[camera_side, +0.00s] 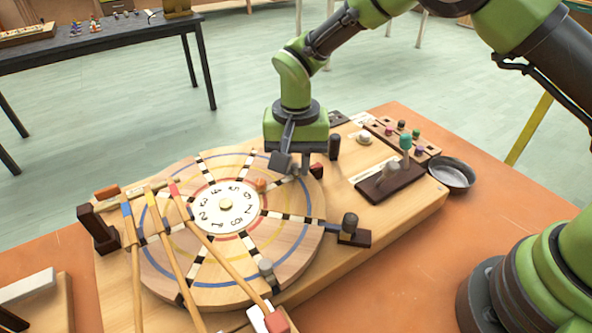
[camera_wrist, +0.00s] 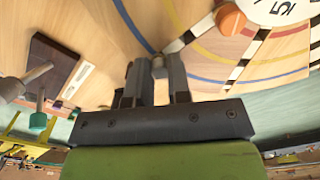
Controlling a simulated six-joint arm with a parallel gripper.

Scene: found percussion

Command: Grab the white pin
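My gripper (camera_wrist: 159,62) points down over the far right part of the round wooden disc (camera_side: 210,284). In the wrist view its two dark fingers are apart. A small pale pin (camera_wrist: 158,70), probably the white pin, shows between the fingertips and about fills the gap. I cannot tell if the fingers press on it. In the side view my gripper (camera_side: 304,164) hides that pin's place. An orange pin (camera_side: 261,184) stands on the disc close by; it also shows in the wrist view (camera_wrist: 230,19). A grey pin (camera_side: 266,270) stands at the near edge.
Several mallets (camera_side: 170,245) lie across the disc's left side. A dark block with a lever (camera_side: 390,180), coloured pegs (camera_side: 405,142) and a metal bowl (camera_side: 451,173) are further right.

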